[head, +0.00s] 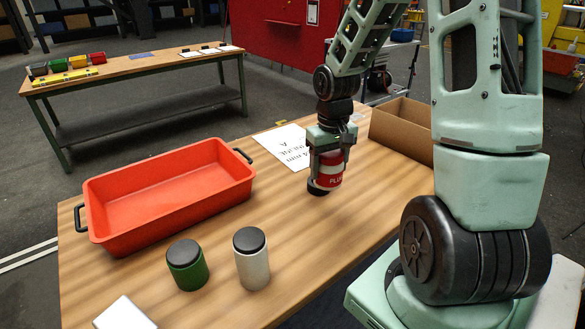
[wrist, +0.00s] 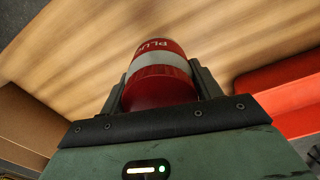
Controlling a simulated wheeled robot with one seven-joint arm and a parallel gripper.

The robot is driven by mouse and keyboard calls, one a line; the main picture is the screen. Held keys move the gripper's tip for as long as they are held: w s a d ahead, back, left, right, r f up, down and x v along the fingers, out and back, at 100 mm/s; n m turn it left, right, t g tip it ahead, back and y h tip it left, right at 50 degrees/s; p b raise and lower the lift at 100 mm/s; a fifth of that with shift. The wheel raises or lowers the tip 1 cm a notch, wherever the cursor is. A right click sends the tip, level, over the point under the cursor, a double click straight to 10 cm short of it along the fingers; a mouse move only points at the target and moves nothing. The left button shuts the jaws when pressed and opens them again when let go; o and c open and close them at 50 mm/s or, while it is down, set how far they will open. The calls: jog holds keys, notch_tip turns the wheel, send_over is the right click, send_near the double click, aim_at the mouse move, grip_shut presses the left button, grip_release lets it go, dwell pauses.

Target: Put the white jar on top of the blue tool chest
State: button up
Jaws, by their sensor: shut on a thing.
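The white jar (head: 252,265) stands upright with a black lid on the wooden table, near its front edge. My gripper (head: 327,160) is away from it, toward the back right, and is shut on a red jar with a white band (head: 330,177). In the wrist view the red jar (wrist: 160,75) sits between both fingers (wrist: 160,95). I cannot tell whether the red jar touches the table. I do not see a blue tool chest in either view.
A green jar (head: 187,267) stands left of the white jar. A red tray (head: 165,222) lies at the left, a cardboard box (head: 402,135) at the right, and a printed sheet (head: 284,147) at the back. Another bench (head: 130,73) stands behind.

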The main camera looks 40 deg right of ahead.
notch_tip(320, 180, down, 10)
jog(key=shift+r+p, duration=0.1)
jog(key=shift+p, duration=0.5)
jog(key=shift+f, duration=0.25)
jog(key=o, duration=1)
jog(key=shift+r, duration=0.1)
